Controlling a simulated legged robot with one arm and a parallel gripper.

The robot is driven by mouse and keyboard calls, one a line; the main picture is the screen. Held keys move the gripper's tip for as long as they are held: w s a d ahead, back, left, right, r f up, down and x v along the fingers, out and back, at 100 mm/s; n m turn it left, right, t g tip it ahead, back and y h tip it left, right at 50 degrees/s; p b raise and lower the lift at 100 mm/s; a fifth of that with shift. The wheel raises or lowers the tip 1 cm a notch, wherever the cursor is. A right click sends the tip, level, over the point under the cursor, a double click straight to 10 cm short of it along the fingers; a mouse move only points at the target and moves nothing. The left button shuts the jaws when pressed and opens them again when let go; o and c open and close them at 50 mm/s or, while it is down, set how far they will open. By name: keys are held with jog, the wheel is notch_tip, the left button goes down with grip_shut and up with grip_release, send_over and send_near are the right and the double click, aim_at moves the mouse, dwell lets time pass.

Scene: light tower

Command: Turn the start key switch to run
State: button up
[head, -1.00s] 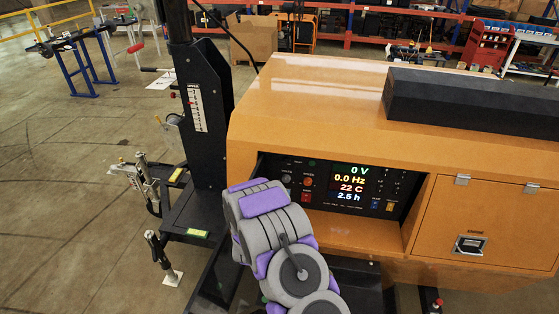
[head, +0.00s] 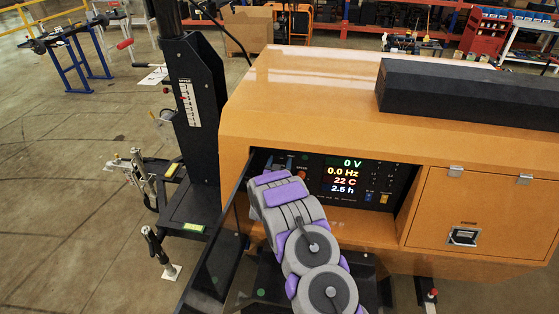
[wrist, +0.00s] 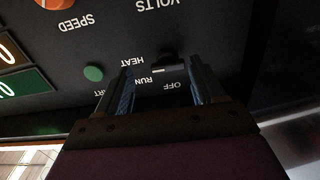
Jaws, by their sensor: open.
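The start key switch (wrist: 168,64) is a small dark knob with a pale mark on the black control panel (wrist: 225,45). In the wrist view, upside down, the labels HEAT, RUN and OFF sit around it, and part of another label ends in RT. My gripper (wrist: 161,70) is open, with its two blue-grey fingers on either side of the switch. I cannot tell whether the fingers touch it. In the head view my gripper (head: 278,161) reaches into the left end of the panel recess and the switch is hidden.
A green indicator (wrist: 93,73) and an orange-red SPEED knob (wrist: 54,3) are near the fingers. The lit display (head: 344,175) reads 0 V and 0.0 Hz. The recess is framed by the orange housing (head: 300,100), with a dark open door panel (head: 215,250) on the left.

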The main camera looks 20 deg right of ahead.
jog(key=shift+w+d, duration=0.25)
jog(key=shift+w, duration=0.1)
jog(key=shift+w+r, duration=0.1)
jog(key=shift+w, duration=0.05)
jog(key=shift+w+a+r, duration=0.15)
jog(key=shift+a, duration=0.75)
jog(key=shift+d, duration=0.85)
jog(key=c, duration=0.5)
jog(key=shift+c, duration=0.7)
jog(key=shift+a+f, duration=0.2)
jog(key=shift+a, duration=0.15)
jog(key=c, duration=0.4)
jog(key=shift+d, duration=0.1)
